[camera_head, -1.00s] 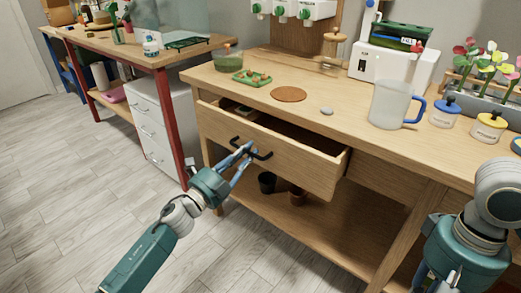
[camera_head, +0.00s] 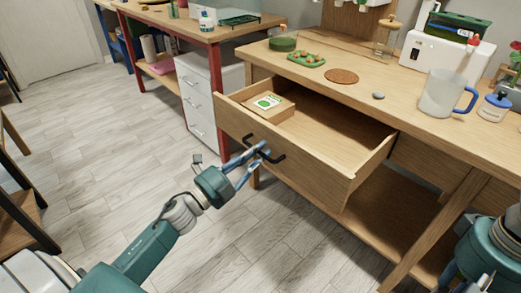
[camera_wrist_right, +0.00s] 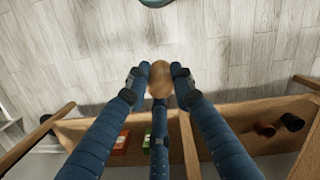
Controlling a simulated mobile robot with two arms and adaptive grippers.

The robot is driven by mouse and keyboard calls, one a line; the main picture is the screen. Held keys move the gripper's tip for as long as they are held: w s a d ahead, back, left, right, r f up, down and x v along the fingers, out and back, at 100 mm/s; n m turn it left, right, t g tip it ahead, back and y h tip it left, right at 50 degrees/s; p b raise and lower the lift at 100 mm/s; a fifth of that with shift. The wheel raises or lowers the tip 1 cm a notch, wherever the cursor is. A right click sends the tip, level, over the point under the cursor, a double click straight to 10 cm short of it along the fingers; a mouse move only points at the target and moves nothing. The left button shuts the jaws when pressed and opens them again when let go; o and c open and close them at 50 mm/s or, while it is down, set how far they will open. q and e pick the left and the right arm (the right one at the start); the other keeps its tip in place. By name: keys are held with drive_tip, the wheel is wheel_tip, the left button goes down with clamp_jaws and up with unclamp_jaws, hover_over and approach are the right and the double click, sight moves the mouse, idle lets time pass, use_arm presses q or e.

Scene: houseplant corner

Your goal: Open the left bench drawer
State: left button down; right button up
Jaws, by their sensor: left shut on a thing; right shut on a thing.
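The left bench drawer (camera_head: 310,170) stands well out of the bench, with much of its inside in view. A seed packet with a green picture (camera_head: 267,101) lies in a small wooden compartment at its left back. My left gripper (camera_head: 261,152) is shut on the drawer's black bar handle (camera_head: 277,158). My right gripper (camera_wrist_right: 159,72) is shut on a tan rounded thing (camera_wrist_right: 159,80) in the right wrist view. I cannot tell what that thing is. In the head view only part of my right arm shows at the lower right edge.
The bench top (camera_head: 405,118) holds a brown round mat (camera_head: 341,76), a grey stone (camera_head: 378,95), a green tray (camera_head: 306,60) and a clear mug (camera_head: 441,94). A white drawer cabinet (camera_head: 203,103) stands left of the bench. The floor (camera_head: 110,130) in front is clear.

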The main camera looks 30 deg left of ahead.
use_arm(q)
drive_tip(key=shift+r, duration=0.1)
drive_tip(key=c, duration=1.8)
unclamp_jaws()
drive_tip(key=shift+s, duration=0.2)
drive_tip(key=v, duration=1.1)
drive_tip(key=shift+s, duration=0.3)
drive_tip(key=shift+a, duration=0.2)
